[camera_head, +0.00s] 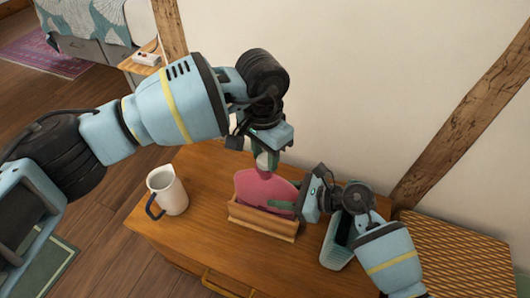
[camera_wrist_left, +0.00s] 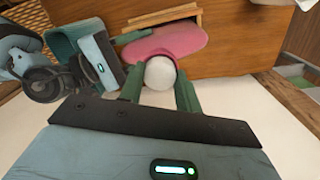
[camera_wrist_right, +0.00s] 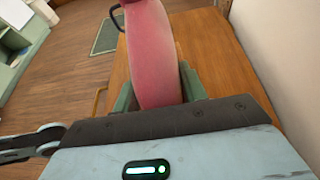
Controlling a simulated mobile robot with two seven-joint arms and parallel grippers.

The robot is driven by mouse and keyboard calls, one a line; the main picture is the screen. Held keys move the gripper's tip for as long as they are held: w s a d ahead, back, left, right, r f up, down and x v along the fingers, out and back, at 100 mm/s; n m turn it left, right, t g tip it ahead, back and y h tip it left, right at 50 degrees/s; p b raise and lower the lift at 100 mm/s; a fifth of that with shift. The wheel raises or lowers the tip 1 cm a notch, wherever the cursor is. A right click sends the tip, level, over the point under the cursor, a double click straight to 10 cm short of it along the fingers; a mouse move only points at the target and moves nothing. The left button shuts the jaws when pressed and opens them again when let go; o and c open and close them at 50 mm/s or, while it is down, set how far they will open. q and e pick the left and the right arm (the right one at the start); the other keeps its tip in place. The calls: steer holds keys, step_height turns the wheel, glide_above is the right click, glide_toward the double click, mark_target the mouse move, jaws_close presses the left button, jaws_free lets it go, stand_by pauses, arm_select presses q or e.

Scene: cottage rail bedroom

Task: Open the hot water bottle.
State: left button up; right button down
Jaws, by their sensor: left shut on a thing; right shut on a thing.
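The pink hot water bottle (camera_head: 264,189) stands in a wooden holder (camera_head: 262,221) on the wooden cabinet top. It also shows in the left wrist view (camera_wrist_left: 180,40) and the right wrist view (camera_wrist_right: 154,55). My left gripper (camera_head: 266,165) is above its neck, with green fingers shut on the white stopper (camera_wrist_left: 160,73). The stopper's join with the neck is hidden in the left wrist view. My right gripper (camera_head: 285,206) comes from the right, with its fingers shut on the body of the bottle (camera_wrist_right: 158,95).
A white jug (camera_head: 168,191) with a dark handle stands left on the cabinet top (camera_head: 205,170). A pale green basket (camera_head: 336,252) stands at the right, partly behind my right arm. A wall with timber beams is close behind.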

arm_select(q)
steer(key=n, duration=1.2)
steer(key=shift+n, duration=0.3)
steer(key=n, duration=0.4)
steer(key=shift+n, duration=0.3)
steer(key=n, duration=0.4)
steer(key=shift+n+t, duration=0.3)
steer(key=n, duration=0.3)
steer(key=shift+r, duration=0.1)
steer(key=n, duration=0.8)
steer(key=shift+d, duration=0.1)
steer(key=n, duration=0.3)
steer(key=shift+n+y, duration=0.3)
steer(key=n, duration=1.6)
steer(key=shift+g, duration=0.4)
steer(key=n, duration=0.8)
steer(key=shift+n, duration=0.4)
steer(key=n, duration=0.4)
steer(key=shift+w+r+n, duration=0.1)
steer(key=shift+n, duration=0.2)
